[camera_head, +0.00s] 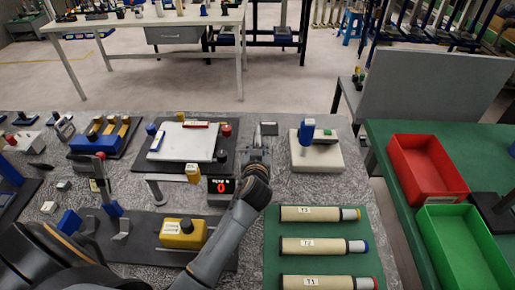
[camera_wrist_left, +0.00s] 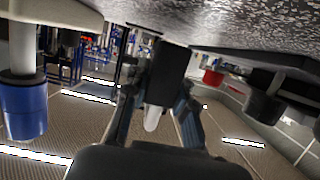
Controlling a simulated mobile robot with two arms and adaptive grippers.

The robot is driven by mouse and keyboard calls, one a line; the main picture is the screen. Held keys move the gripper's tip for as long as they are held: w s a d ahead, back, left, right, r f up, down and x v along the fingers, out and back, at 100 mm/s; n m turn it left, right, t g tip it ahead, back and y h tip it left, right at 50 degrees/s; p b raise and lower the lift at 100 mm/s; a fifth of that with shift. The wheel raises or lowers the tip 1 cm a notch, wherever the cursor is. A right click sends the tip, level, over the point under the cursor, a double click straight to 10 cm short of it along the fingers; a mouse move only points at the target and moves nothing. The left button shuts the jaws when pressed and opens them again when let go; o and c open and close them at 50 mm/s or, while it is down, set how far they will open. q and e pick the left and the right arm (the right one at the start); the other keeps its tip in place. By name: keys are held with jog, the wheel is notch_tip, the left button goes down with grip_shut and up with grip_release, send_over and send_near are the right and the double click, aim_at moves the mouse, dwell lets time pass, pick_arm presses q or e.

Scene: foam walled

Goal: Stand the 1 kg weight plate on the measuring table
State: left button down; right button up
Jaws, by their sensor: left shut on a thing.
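My left gripper (camera_head: 262,148) is over the far part of the granite table (camera_head: 205,265), right of the white plate (camera_head: 183,140) on its dark base. In the left wrist view it (camera_wrist_left: 158,95) is shut on a dark square-edged thing (camera_wrist_left: 168,72). A small grey block (camera_head: 269,129) shows just past the fingers in the head view. I cannot read a mark to confirm it as the 1 kg weight plate. The measuring table is not labelled; the white plate or the white stand (camera_head: 327,160) with a blue post may be it. My right gripper is not in view.
A display reading 0 (camera_head: 220,187) stands left of my forearm. A yellow block (camera_head: 184,233) lies nearer. Several labelled tubes (camera_head: 310,213) lie on a green mat. A red bin (camera_head: 428,167) and a green bin (camera_head: 460,250) are at the right.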

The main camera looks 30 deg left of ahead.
pick_arm(q)
jog(key=shift+s+f, duration=0.1)
jog(key=shift+f, duration=0.05)
jog(key=c, duration=1.1)
grip_release()
jog(key=shift+s+f, duration=0.1)
jog(key=shift+f, duration=0.35)
jog(key=shift+d+r+p, duration=0.1)
jog(key=shift+r+p, duration=0.4)
jog(key=shift+r, duration=0.3)
jog(key=b+v, duration=0.2)
jog(key=v, duration=0.9)
jog(key=shift+r, duration=0.15)
jog(key=shift+s+d+r, duration=0.1)
jog(key=shift+s+r, duration=0.1)
jog(key=shift+s, duration=0.1)
